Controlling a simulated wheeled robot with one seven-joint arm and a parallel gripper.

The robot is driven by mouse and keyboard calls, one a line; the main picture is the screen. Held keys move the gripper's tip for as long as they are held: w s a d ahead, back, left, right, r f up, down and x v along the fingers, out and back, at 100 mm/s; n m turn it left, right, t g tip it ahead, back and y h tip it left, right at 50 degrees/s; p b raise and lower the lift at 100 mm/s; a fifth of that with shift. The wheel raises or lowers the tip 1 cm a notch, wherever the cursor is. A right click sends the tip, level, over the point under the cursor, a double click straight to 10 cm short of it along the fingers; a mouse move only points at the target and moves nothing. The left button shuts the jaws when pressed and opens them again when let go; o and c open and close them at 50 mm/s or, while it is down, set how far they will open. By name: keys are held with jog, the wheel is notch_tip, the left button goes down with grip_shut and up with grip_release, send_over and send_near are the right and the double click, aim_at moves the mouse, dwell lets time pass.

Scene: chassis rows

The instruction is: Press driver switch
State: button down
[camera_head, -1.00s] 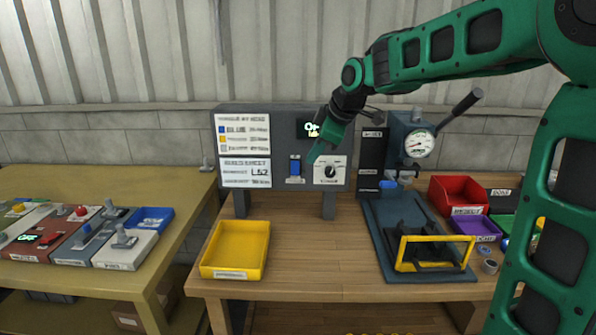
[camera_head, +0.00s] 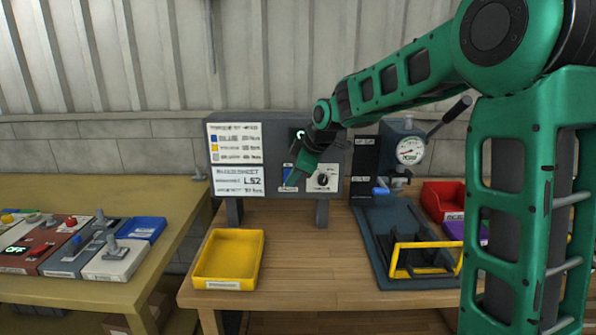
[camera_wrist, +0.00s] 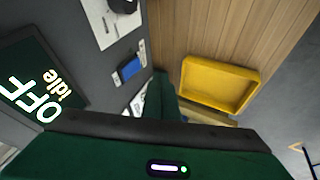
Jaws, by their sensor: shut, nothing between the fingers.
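The grey control panel (camera_head: 270,138) stands upright at the back of the wooden bench. A blue switch (camera_head: 289,172) on its front is partly hidden by my gripper; it shows as a small blue block in the wrist view (camera_wrist: 131,69). I cannot read its label. My gripper (camera_head: 292,182) is shut and empty, pointing down in front of the switch. I cannot tell whether it touches. In the wrist view, its green finger (camera_wrist: 163,95) appears beside the blue switch. The panel's display (camera_wrist: 38,88) reads "OFF idle".
A dial (camera_head: 323,180) sits right of the switch. A yellow tray (camera_head: 228,284) stands on the bench in front. A press with a gauge (camera_head: 411,150) and yellow guard (camera_head: 428,258) stands at right. A second table (camera_head: 160,200) with several switch boxes is at left.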

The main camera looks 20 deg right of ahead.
jog(key=shift+w+d+f, duration=0.15)
jog(key=shift+w+f, duration=0.15)
jog(key=shift+w, duration=0.5)
jog(key=shift+w+d+f, duration=0.15)
jog(key=shift+w+f, duration=0.15)
jog(key=shift+w, duration=0.45)
jog(key=shift+w+d+f, duration=0.15)
jog(key=shift+w+f, duration=0.15)
jog(key=shift+w, duration=0.5)
jog(key=shift+w, duration=0.2)
jog(key=shift+d+r, duration=0.1)
jog(key=shift+r, duration=0.7)
